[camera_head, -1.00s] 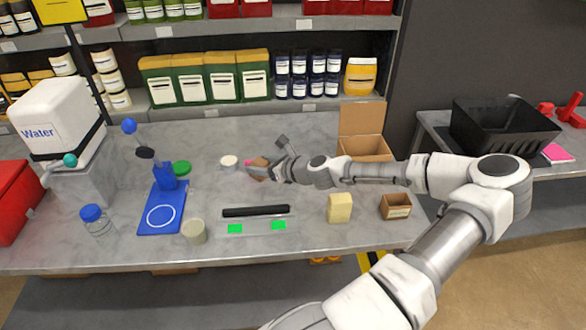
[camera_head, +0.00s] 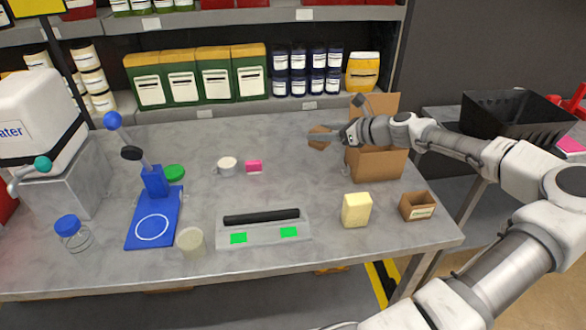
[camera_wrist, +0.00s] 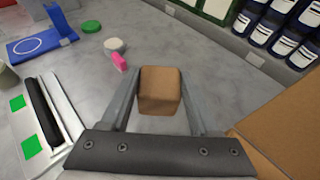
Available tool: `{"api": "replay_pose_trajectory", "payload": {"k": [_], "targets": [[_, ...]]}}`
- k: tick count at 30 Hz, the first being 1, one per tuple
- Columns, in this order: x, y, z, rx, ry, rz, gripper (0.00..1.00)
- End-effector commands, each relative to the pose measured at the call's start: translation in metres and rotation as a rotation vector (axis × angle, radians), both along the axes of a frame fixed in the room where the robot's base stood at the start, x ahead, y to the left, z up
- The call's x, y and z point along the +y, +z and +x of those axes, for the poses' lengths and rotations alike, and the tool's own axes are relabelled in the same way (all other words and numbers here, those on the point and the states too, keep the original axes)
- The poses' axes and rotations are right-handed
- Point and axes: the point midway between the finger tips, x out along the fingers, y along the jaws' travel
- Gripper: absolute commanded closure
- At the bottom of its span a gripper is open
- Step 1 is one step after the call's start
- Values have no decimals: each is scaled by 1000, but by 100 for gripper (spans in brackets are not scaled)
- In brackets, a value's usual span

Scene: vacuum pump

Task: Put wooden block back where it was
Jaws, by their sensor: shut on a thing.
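The wooden block (camera_wrist: 160,90) is a brown cube held between the two fingers of my gripper (camera_wrist: 160,85) in the wrist view. In the head view the block (camera_head: 319,137) shows at the tip of my gripper (camera_head: 335,138), which is shut on it. They are over the back right of the grey table (camera_head: 275,190), just left of the open cardboard box (camera_head: 375,164). I cannot tell exactly how high the block is above the table.
A pink block (camera_head: 254,166) and a white cup (camera_head: 227,166) stand left of my gripper. A vacuum sealer (camera_head: 263,231), a yellow sponge-like block (camera_head: 356,210) and a small brown box (camera_head: 417,206) are nearer the front. The table between the pink block and the cardboard box looks clear.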

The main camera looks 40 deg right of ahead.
Motion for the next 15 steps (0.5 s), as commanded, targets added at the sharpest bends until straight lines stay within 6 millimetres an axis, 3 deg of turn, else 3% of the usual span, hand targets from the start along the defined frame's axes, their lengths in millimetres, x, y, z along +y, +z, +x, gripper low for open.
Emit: {"api": "replay_pose_trajectory", "payload": {"k": [5,15], "targets": [[5,-3,7,-2,12,1,99],[47,-47,67,-1,14,2,99]]}}
